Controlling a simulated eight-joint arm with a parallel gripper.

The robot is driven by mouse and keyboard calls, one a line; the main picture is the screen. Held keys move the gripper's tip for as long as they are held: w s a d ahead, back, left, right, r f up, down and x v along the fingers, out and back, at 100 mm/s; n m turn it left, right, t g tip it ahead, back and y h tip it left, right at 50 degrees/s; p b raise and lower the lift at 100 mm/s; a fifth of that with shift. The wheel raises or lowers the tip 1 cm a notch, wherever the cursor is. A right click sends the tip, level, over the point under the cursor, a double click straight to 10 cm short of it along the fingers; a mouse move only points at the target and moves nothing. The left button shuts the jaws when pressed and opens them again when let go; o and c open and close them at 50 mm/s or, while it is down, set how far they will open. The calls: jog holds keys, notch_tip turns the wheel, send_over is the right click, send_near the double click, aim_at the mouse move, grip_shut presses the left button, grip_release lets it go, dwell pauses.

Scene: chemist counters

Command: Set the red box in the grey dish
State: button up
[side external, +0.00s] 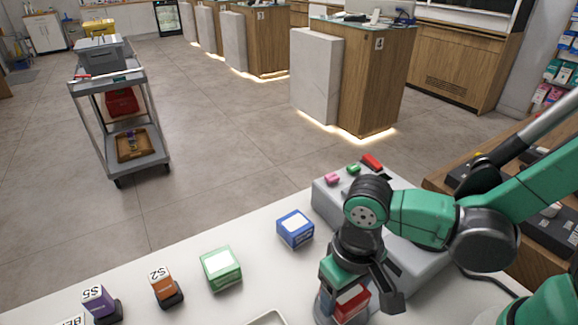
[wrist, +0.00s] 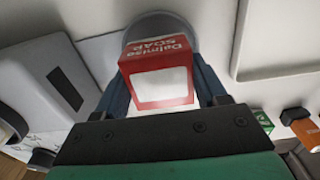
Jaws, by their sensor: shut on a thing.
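The red box (side external: 352,302), with a white label, is held between the fingers of my gripper (side external: 360,284) near the front edge of the counter in the side view. The round grey dish (wrist: 150,22) shows behind the box in the wrist view. In the side view the dish (side external: 322,306) is partly hidden by my gripper and the box. Whether the box touches the dish cannot be told.
A blue box (side external: 295,228), a green box (side external: 221,268), an orange box (side external: 162,287) and a purple box (side external: 98,301) stand along the white counter. A pale tray (side external: 268,320) lies at the front edge. A grey raised unit (side external: 330,203) stands behind my gripper.

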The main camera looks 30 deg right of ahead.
jog(key=shift+f, duration=0.65)
jog(key=shift+f, duration=0.3)
jog(key=o, duration=1.3)
notch_tip(320, 180, up, 12)
jog(key=shift+r, duration=0.2)
jog(key=w+d+t, duration=0.2)
jog(key=d, duration=0.2)
jog(key=w+d+t, duration=0.2)
jog(key=d, duration=0.2)
jog(key=w+d+t, duration=0.2)
jog(key=d+t, duration=0.1)
jog(key=d, duration=0.2)
jog(key=shift+w+r, duration=0.1)
